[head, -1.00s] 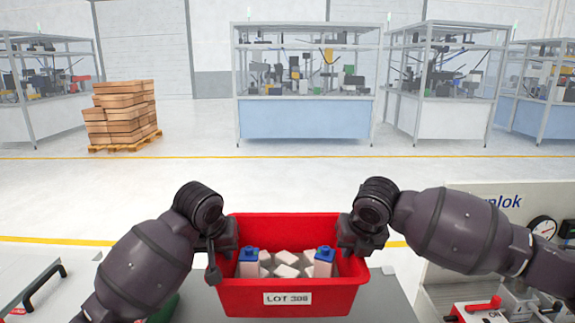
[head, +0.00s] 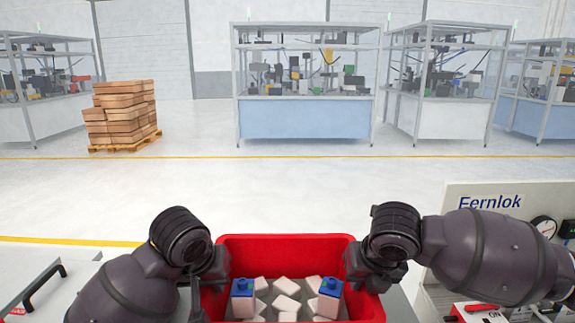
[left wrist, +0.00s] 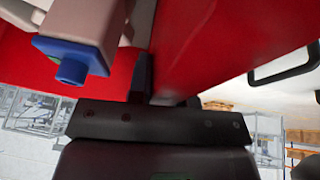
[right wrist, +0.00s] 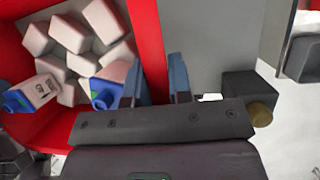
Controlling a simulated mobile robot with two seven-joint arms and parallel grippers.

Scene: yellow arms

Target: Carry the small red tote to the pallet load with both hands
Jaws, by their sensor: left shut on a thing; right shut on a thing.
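The small red tote (head: 285,247) is at the bottom middle of the head view, its front cut off by the frame. It holds several pale blocks and two pinkish bottles with blue caps (head: 243,287) (head: 329,285). My left gripper (head: 215,268) is shut on its left wall, which also shows in the left wrist view (left wrist: 225,45). My right gripper (head: 358,268) is shut on its right wall, with fingers either side of the red wall in the right wrist view (right wrist: 150,45). The pallet load (head: 122,115), brown boxes stacked on a wooden pallet, stands far off at the left.
A bench with a panel marked Fernlok (head: 490,202) and gauges is close at the right. A grey surface with a black handle (head: 45,285) is at the left. Glazed machine cells (head: 305,115) line the back. The floor between is clear, with yellow lines.

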